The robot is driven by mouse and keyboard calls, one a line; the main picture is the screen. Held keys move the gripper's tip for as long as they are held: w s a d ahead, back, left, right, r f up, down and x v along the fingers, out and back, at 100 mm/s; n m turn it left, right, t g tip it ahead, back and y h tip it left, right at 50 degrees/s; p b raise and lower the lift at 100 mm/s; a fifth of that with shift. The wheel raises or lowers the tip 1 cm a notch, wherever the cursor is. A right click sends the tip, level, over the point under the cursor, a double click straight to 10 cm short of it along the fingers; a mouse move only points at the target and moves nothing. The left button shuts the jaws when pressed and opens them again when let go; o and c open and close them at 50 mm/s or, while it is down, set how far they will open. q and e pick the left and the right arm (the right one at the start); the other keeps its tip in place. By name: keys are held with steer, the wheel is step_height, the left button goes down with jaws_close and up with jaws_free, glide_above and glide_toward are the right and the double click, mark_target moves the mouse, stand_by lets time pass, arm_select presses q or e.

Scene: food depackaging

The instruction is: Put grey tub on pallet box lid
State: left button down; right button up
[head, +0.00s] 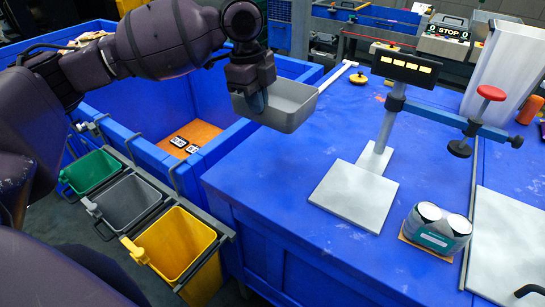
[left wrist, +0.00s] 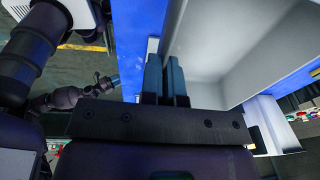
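The grey tub (head: 288,104) hangs from my left gripper (head: 254,100) in the head view, tilted a little, over the blue surface's back left edge. In the left wrist view the two fingers (left wrist: 166,78) of my left gripper are close together on the rim of the tub (left wrist: 205,40). The flat blue top (head: 270,180), which I take as the pallet box lid, fills the middle and right. Part of my other arm shows small in the left wrist view, with what looks like the right gripper (left wrist: 108,82); its fingers are too small to read. The right gripper is not in the head view.
A stand with a display (head: 405,68) and a pack of cans (head: 437,230) stand on the blue top. An open blue box (head: 130,95) lies to its left. Green, grey and yellow bins (head: 172,245) hang at front left. The top's left part is clear.

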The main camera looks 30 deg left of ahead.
arm_select(q)
step_height(320, 180, down, 18)
steer(key=shift+w+r+b, duration=0.1)
steer(key=shift+r+b, duration=0.15)
steer(key=shift+b, duration=0.15)
stand_by(0.3)
steer(key=c, duration=1.8)
jaws_free()
steer(key=shift+f, duration=0.1)
steer(key=o, duration=0.4)
steer(key=shift+o, duration=0.2)
step_height(320, 180, up, 12)
steer(key=a, duration=0.1)
steer(key=shift+s+a, duration=0.25)
steer(key=shift+s, duration=0.1)
